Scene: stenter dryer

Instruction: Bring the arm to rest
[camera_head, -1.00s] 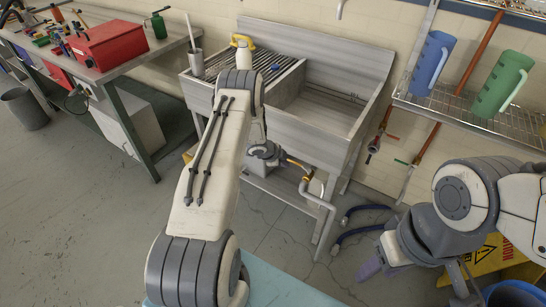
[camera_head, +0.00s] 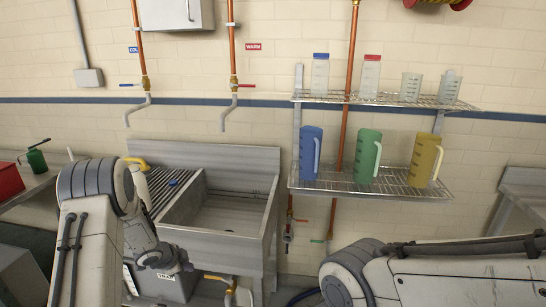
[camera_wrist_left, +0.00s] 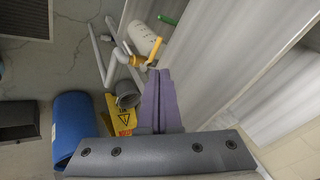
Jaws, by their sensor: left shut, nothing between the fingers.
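My left arm comes in at the lower left of the head view, bent at the elbow. My left gripper (camera_head: 183,262) is in front of the left part of the steel sink (camera_head: 240,217), beyond the forearm; its fingertips are small there. In the left wrist view its purple fingers (camera_wrist_left: 159,80) lie together, shut and empty, apart from the sink's pale side. My right arm shows only as a pale link at the lower right of the head view; its gripper is not in view.
A wire shelf (camera_head: 400,187) holds a blue jug (camera_head: 310,152), a green jug (camera_head: 368,155) and a yellow jug (camera_head: 423,160). A workbench (camera_head: 32,192) stands at the left. The left wrist view shows a blue barrel (camera_wrist_left: 73,125) and a yellow floor sign (camera_wrist_left: 122,117).

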